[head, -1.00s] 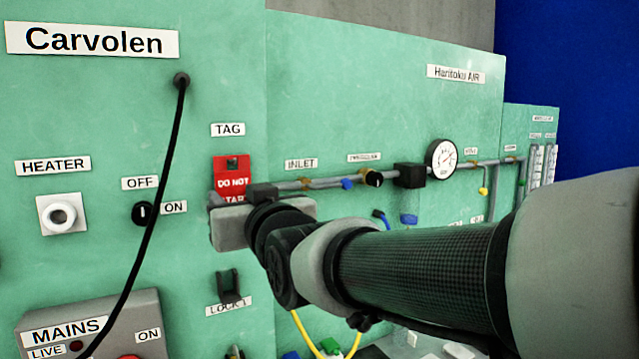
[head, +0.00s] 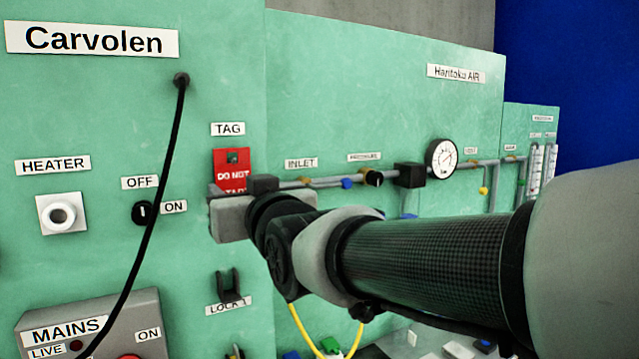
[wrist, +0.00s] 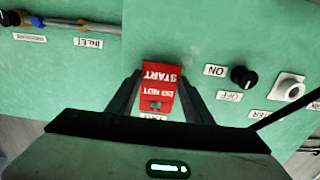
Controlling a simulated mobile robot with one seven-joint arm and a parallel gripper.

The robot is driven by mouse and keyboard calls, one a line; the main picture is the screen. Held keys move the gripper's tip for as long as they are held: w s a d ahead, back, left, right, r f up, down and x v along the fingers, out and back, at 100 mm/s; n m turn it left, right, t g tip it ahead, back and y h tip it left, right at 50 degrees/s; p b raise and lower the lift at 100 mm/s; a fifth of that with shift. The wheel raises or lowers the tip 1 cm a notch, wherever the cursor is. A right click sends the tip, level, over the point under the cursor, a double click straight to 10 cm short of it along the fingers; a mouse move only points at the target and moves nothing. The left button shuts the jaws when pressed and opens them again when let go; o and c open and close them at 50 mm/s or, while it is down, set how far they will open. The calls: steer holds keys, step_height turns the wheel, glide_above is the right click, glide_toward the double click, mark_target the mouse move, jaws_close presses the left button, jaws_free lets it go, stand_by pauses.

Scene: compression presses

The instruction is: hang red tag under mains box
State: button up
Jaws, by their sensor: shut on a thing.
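The red tag (head: 231,158), with white "DO NOT START" lettering, is upright against the green Carvolen panel, just under the "TAG" label. My gripper (head: 232,188) is at the tag and hides its lower part in the head view. In the wrist view, which is upside down, the tag (wrist: 158,88) sits between the two dark fingers of my gripper (wrist: 159,78), which is shut on it. The grey mains box (head: 140,303) is at the lower left in the head view, partly cut off by the frame. Its underside is out of view.
A black cable (head: 166,170) hangs from the panel down across the mains box. The heater socket (head: 61,214) and the OFF/ON knob (head: 144,213) are left of the tag. A lock bracket (head: 229,284) is below my gripper. Pipes and a gauge (head: 442,158) are to the right.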

steer(key=shift+b+v, duration=0.95)
steer(key=shift+v, duration=1.4)
steer(key=shift+s, duration=0.1)
steer(key=shift+b+v, duration=0.85)
steer(key=shift+v, duration=1.6)
